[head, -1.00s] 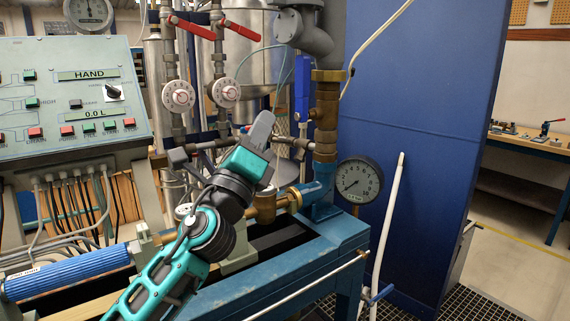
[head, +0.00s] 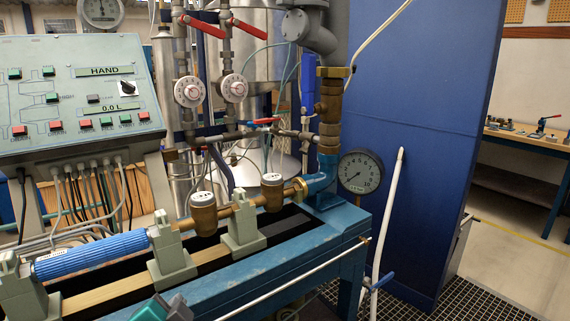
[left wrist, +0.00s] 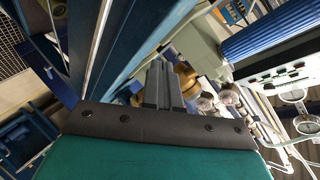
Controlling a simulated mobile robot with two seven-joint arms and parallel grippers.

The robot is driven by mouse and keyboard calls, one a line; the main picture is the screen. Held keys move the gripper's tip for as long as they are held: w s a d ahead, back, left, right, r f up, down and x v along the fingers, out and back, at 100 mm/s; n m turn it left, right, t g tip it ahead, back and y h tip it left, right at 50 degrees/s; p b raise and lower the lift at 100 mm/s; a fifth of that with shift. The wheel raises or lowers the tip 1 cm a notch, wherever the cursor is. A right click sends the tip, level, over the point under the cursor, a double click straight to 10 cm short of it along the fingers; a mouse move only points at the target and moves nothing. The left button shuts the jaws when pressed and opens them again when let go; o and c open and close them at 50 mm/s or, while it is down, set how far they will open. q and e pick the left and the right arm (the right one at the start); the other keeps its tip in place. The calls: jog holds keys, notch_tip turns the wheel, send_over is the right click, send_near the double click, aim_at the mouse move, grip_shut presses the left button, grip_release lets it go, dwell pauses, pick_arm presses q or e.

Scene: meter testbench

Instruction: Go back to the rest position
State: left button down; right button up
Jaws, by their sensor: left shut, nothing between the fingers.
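My left gripper (head: 178,307) shows only at the bottom edge of the head view, in front of the blue bench. Its teal body is mostly cut off by the frame. In the left wrist view its two grey fingers (left wrist: 160,85) stand close together with nothing between them. It is apart from the pipes and meters. My right gripper is not in either view.
The blue bench (head: 290,268) carries a brass pipe with two meters (head: 203,213) and a blue ribbed cylinder (head: 92,255). A control panel (head: 75,95) stands at the left. A pressure gauge (head: 360,171) and a white pole (head: 388,220) stand at the right.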

pick_arm(q)
jog(key=s+a+f+n+g+h, duration=0.1)
jog(key=s+f+n+g, duration=0.4)
jog(key=s, duration=0.7)
jog(key=s+a+f+n+g+h, duration=0.15)
jog(key=s+f+g, duration=0.45)
jog(key=s, duration=0.7)
jog(key=w+d+f+t+h, duration=0.1)
jog(key=w+d+f+t, duration=0.2)
jog(key=w+f+t, duration=0.5)
notch_tip(320, 180, down, 2)
jog(key=shift+w+d+f+h, duration=0.1)
jog(key=shift+w+d+h, duration=0.2)
jog(key=shift+d+h, duration=0.1)
